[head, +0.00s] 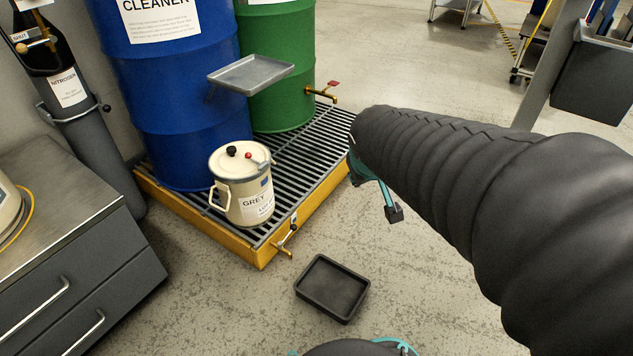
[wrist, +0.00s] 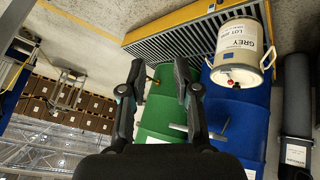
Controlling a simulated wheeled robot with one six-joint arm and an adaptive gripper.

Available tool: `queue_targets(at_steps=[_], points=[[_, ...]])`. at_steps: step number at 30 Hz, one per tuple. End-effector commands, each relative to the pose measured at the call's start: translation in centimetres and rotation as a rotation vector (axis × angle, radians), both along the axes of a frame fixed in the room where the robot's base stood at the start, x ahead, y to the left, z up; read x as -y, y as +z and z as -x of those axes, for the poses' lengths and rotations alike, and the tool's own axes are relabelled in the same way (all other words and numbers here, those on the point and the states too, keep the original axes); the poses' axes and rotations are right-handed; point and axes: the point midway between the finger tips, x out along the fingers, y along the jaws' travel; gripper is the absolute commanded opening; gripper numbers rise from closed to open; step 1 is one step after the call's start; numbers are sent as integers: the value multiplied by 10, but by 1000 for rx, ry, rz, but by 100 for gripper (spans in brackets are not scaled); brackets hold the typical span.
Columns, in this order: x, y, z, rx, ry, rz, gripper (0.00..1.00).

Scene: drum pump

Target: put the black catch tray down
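The black catch tray (head: 331,288) lies flat and empty on the floor, in front of the yellow spill pallet (head: 205,215) and near the brass drain tap (head: 285,245) at its corner. My gripper is mostly hidden behind my arm in the head view; one dark fingertip (head: 394,213) shows, up and to the right of the tray and apart from it. In the wrist view my gripper (wrist: 160,75) has its two fingers spread with nothing between them. The black tray does not show in the wrist view.
A blue drum (head: 180,90) and a green drum (head: 275,65) stand on the pallet, with a cream GREY can (head: 242,185) in front. A small grey metal shelf (head: 250,74) juts out by the drums. A grey cabinet (head: 70,230) stands left. The floor around the tray is clear.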

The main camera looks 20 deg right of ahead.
Motion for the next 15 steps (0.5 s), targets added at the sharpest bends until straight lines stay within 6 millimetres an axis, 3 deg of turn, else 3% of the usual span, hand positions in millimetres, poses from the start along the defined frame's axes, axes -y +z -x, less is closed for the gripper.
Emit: queue_targets(at_steps=[3, 9, 15], points=[[-36, 13, 38, -5, -5, -85, 31], [-81, 19, 93, -41, 8, -217, 31], [-100, 19, 118, -66, 21, -278, 31]])
